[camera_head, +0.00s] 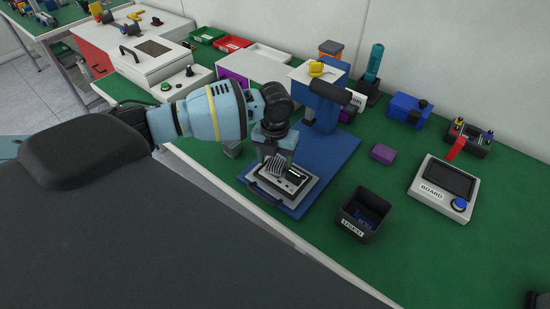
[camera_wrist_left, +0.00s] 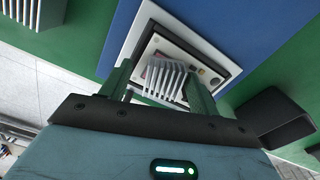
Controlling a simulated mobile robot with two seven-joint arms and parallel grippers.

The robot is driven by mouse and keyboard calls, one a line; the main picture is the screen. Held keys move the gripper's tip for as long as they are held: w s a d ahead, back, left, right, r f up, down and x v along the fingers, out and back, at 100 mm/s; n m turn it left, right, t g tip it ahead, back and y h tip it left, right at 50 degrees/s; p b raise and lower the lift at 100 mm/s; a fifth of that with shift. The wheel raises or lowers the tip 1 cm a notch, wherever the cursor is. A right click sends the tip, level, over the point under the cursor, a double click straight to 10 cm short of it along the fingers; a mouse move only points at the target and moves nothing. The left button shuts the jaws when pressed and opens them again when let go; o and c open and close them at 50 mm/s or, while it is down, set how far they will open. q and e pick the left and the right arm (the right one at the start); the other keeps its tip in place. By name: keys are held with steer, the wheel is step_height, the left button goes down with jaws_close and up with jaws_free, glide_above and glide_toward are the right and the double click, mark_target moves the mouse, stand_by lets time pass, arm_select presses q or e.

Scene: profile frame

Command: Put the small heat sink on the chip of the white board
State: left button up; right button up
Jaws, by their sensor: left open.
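The white board (camera_head: 311,183) lies on a blue mat, in a dark-edged frame; it also shows in the left wrist view (camera_wrist_left: 204,57). The small finned heat sink (camera_head: 274,166) is on or just above the board's left part; its pale fins show in the left wrist view (camera_wrist_left: 164,80). My left gripper (camera_head: 277,158) is over the board, pointing down. Its open fingers stand on either side of the heat sink in the left wrist view (camera_wrist_left: 158,86). The chip is hidden, and I cannot tell how the heat sink sits on it. My right gripper is not in view.
A blue machine (camera_head: 322,106) stands behind the board. A black bin (camera_head: 363,214) is to the right, with a purple block (camera_head: 383,153) and a labelled device (camera_head: 443,189) beyond. Green tabletop at front right is clear.

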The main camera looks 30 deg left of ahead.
mark_target(275, 160)
arm_select(q)
step_height(275, 160, up, 6)
steer(key=shift+d+r, duration=0.1)
steer(key=shift+r, duration=0.8)
